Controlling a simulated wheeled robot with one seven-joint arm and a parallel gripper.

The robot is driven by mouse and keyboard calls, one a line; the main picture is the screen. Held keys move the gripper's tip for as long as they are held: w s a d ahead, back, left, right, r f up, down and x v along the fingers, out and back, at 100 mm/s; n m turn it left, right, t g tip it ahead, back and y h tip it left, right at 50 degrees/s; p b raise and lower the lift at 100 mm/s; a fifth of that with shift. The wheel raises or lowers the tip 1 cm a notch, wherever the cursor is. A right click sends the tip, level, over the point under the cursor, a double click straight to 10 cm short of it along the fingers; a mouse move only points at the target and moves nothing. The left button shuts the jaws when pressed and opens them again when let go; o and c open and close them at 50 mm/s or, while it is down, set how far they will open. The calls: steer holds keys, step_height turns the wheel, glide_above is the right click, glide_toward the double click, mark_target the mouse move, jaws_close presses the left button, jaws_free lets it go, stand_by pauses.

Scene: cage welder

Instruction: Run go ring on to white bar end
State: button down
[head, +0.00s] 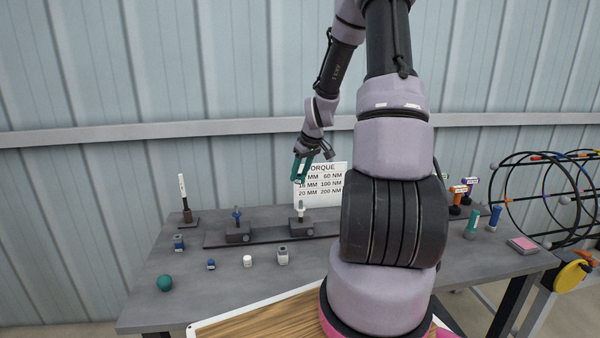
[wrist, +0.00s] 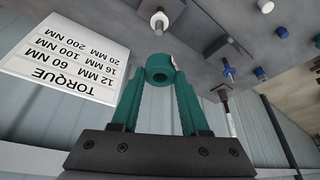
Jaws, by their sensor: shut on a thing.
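My gripper (head: 302,172) hangs above the bench, near the torque sign. A small pale patch shows at the ring's right side. The white bar end (head: 300,206) stands upright from a dark block on the bench, below my gripper; it also shows in the wrist view (wrist: 159,22), apart from the ring. In the head view the ring is too small to tell from the fingers.
A blue bar end (head: 237,214) stands on a neighbouring block. A white upright stick (head: 183,189) is at the far left. A teal ball (head: 165,283) and several small blue and white pieces lie in front. The torque sign (head: 322,184) stands behind, close to my gripper.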

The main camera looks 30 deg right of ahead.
steer(key=shift+d+r, duration=0.15)
steer(key=shift+d, duration=0.1)
steer(key=shift+f, duration=3.1)
steer(key=shift+f, duration=0.2)
steer(key=shift+f, duration=0.45)
steer(key=shift+f, duration=0.25)
steer(key=shift+f, duration=0.35)
steer(key=shift+f, duration=0.45)
